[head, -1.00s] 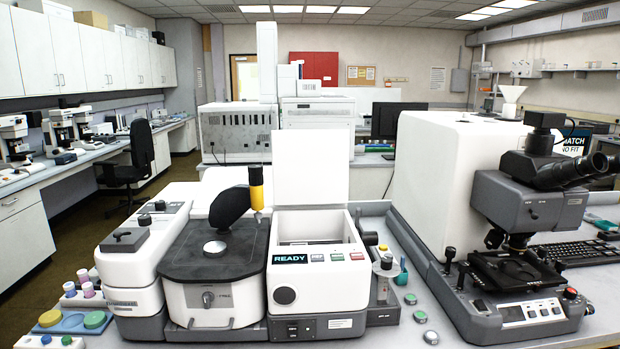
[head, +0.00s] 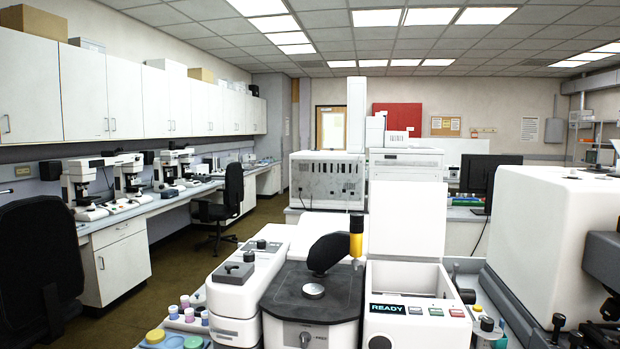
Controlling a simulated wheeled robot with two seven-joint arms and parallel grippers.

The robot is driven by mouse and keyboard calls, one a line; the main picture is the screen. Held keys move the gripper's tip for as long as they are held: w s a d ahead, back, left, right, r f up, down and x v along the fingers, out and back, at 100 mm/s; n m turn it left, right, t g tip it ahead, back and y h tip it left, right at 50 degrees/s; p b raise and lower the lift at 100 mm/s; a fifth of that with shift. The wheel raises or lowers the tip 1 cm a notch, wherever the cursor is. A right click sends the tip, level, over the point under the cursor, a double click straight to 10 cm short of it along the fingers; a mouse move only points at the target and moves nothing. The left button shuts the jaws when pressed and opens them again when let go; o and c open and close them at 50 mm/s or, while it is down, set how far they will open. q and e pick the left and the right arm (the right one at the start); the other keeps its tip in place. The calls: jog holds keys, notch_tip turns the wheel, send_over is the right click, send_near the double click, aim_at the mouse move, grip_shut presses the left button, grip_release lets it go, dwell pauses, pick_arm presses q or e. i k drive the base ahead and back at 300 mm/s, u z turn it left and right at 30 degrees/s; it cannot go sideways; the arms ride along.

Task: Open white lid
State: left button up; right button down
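The white lid (head: 407,218) stands upright, open, at the back of the white instrument housing (head: 418,325). The compartment (head: 405,279) below it is uncovered. The housing's front carries a READY display (head: 387,309) and several small buttons. Beside it on the left is a dark stage (head: 312,292) with a black swing arm and a yellow-and-black knob (head: 356,236). Neither of my grippers shows in the head view.
A large white microscope body (head: 560,240) stands at the right. Colored-cap vials (head: 190,308) and round pots (head: 170,338) sit at the left front. A black office chair (head: 40,270) is at the far left, with floor space between it and the bench.

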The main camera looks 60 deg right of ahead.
aim_at(406, 218)
jog(key=u, duration=0.5)
jog(key=k, duration=1.4)
jog(key=z, duration=0.8)
